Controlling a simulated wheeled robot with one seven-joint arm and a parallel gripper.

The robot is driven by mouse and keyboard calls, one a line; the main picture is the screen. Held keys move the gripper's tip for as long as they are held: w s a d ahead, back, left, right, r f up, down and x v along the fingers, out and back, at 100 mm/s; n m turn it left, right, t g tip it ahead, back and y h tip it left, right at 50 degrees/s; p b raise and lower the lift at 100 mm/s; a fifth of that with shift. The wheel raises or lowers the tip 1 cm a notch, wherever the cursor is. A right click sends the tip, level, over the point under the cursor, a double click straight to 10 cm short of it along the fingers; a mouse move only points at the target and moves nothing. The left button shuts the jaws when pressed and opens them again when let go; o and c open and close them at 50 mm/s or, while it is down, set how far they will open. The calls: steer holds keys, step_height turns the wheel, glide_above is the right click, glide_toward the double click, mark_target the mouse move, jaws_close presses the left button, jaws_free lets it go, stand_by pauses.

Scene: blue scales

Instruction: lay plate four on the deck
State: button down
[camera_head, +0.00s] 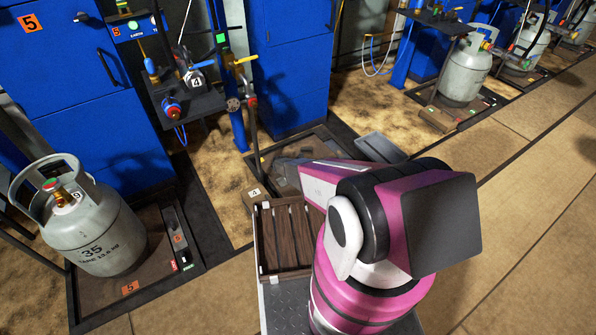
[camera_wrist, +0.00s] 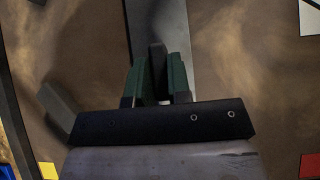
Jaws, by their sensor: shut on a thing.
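My gripper (camera_wrist: 158,82) shows in the wrist view with its green-padded fingers closed on a narrow dark upright piece (camera_wrist: 157,62). A grey strip (camera_wrist: 178,30) runs beyond the fingertips; I cannot tell whether it joins the held piece. No number shows on the held piece, so I cannot confirm it as plate four. In the head view my pink arm reaches over the station-four deck (camera_head: 328,133) and hides much of it. A white 4 tag (camera_head: 254,192) marks its near left corner. The fingertips and held piece cannot be made out there.
A slatted wooden crate (camera_head: 284,235) stands close in front of the deck. A grey cylinder (camera_head: 95,235) stands on the station-five deck at left. A valve stand (camera_head: 232,103) rises behind deck four. Another cylinder (camera_head: 465,70) stands at back right. Open floor (camera_head: 540,190) lies at right.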

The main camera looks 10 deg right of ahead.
steer(key=c, duration=1)
jaws_free()
